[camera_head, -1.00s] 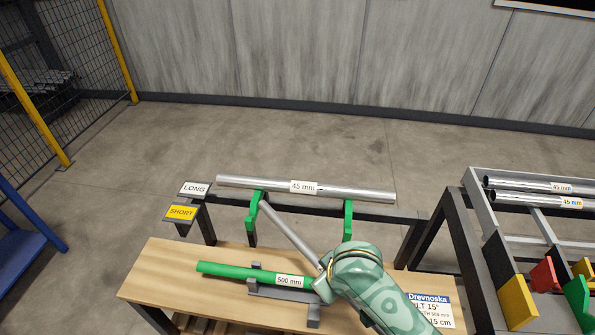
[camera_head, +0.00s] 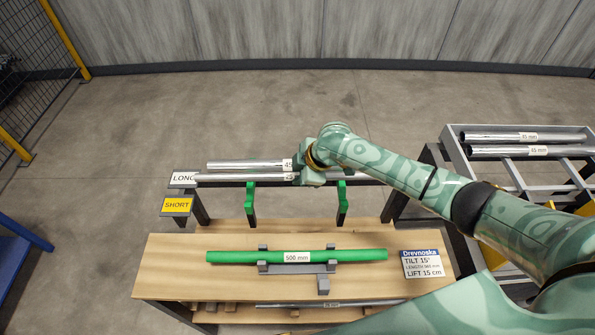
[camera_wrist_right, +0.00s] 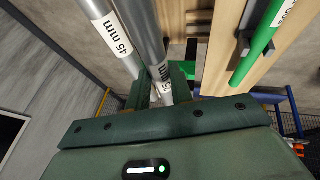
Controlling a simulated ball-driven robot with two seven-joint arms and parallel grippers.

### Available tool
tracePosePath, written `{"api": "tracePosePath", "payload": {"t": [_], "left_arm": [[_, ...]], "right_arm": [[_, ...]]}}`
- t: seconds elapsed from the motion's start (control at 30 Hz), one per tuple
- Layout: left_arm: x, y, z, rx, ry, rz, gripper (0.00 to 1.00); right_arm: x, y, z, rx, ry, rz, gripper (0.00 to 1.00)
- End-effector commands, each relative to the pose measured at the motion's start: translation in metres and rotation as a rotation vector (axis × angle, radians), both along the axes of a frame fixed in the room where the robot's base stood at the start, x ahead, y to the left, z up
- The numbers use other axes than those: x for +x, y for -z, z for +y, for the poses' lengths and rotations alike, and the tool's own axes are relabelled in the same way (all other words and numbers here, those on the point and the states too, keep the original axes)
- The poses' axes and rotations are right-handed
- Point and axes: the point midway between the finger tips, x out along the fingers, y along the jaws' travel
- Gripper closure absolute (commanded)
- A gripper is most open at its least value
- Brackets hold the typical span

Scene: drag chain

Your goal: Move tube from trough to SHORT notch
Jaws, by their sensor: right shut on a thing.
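My right gripper (camera_head: 308,176) is shut around a silver tube (camera_head: 240,177) near its middle, at the stand's green supports (camera_head: 250,203). The fingers also show in the right wrist view (camera_wrist_right: 162,88), with the held tube (camera_wrist_right: 149,35) between them. A second silver tube (camera_head: 235,165) labelled 45 mm lies just behind and parallel; it is left of the held one in the wrist view (camera_wrist_right: 110,35). I cannot tell whether the held tube rests on the supports. The yellow SHORT sign (camera_head: 177,205) is below the LONG sign (camera_head: 183,179). My left gripper is out of view.
A green 500 mm tube (camera_head: 350,255) lies on a grey cradle (camera_head: 300,268) on the wooden bench (camera_head: 180,275). A Drevnoska sign (camera_head: 423,264) is at its right. A rack (camera_head: 455,150) with more silver tubes stands at the right. Floor behind the stand is clear.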

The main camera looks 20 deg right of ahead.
Motion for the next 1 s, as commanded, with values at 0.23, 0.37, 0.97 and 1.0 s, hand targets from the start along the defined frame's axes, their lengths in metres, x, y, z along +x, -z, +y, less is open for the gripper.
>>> {"api": "tracePosePath", "payload": {"t": [0.23,0.37,0.97,1.0], "left_arm": [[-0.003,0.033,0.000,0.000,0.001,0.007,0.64],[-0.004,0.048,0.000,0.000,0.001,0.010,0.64],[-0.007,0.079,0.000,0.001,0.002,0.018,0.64],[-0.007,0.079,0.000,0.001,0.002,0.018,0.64]], "right_arm": [[0.000,0.029,0.001,0.003,0.000,-0.001,1.00],[0.000,0.042,0.001,0.002,0.002,-0.001,1.00],[0.000,0.090,0.001,0.002,0.001,-0.001,1.00],[0.000,0.091,0.001,0.002,0.001,-0.001,1.00]]}}
